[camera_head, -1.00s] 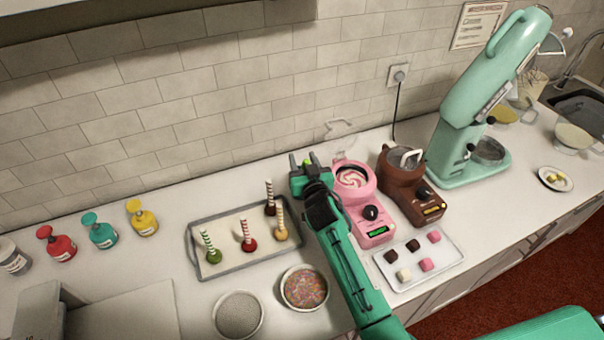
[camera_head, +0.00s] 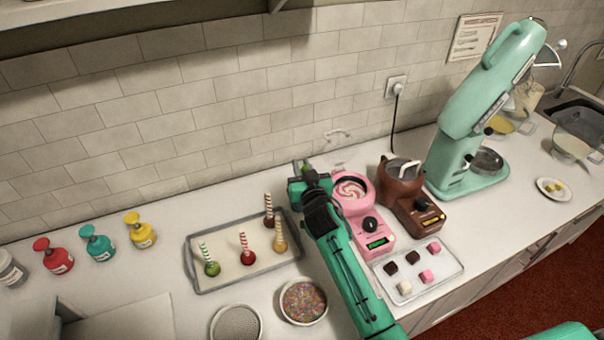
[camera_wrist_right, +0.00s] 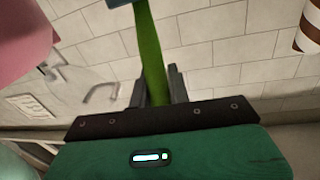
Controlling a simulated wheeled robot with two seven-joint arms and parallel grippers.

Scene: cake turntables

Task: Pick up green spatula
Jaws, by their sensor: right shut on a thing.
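My right gripper (camera_head: 306,170) is near the wall, just left of the pink melting pot. In the right wrist view its dark fingers (camera_wrist_right: 158,85) are shut on the green spatula (camera_wrist_right: 150,45). The spatula's green strip runs from between the fingers to the top edge of that view, where a blue-grey piece crosses it. In the head view only a small green bit of the spatula (camera_head: 307,171) shows at the fingers; my gripper and arm hide most of the rest. My left gripper is not in view.
The pink pot (camera_head: 369,228) and brown pot (camera_head: 405,190) stand right of my forearm. A tray of striped-stick cake pops (camera_head: 200,283) lies left. A sprinkle bowl (camera_head: 303,301) sits in front. A mint stand mixer (camera_head: 460,140) is farther right. The tiled wall is close behind.

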